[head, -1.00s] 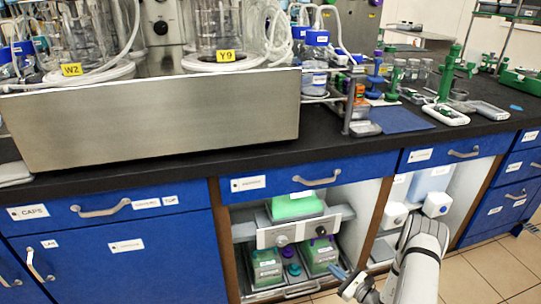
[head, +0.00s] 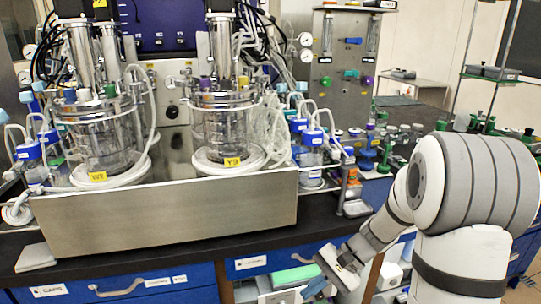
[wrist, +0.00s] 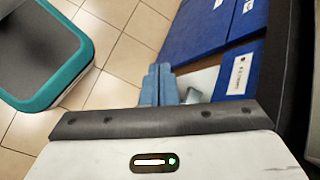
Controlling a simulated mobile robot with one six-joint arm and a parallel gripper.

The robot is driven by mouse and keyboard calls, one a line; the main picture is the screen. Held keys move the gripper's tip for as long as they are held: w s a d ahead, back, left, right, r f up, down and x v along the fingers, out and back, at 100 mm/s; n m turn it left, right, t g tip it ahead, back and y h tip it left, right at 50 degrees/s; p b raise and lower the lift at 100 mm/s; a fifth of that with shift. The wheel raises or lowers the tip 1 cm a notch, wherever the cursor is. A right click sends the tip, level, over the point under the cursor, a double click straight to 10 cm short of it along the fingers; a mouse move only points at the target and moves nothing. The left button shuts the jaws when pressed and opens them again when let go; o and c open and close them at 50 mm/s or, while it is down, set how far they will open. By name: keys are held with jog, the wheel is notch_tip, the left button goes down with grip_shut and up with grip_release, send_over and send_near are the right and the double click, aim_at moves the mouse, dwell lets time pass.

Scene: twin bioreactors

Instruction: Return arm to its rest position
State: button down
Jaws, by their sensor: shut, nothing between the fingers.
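My gripper (head: 316,287) is low in the head view, in front of the blue cabinet fronts below the bench. My arm rises from it to the right, bent, with its large grey-banded joint high at the right. In the wrist view, the two blue-grey fingers of my gripper (wrist: 158,84) lie together, shut and empty. They point past the tiled floor (wrist: 112,70) and the blue cabinet fronts (wrist: 215,40).
My arm hides part of the bench's right side.

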jog(key=s+d+r+n+t+h+p, duration=0.2)
jog(key=s+r+n+h+p, duration=0.1)
jog(key=r, duration=0.7)
jog(key=s+d+r+n+t+h+p, duration=0.2)
jog(key=s+r+h+p, duration=0.4)
jog(key=s+r, duration=0.4)
jog(key=d+n+p, duration=0.1)
jog(key=n, duration=0.1)
jog(key=shift+d+r+n+t, duration=0.2)
jog(key=shift+r+n+t, duration=0.1)
jog(key=shift+r, duration=0.05)
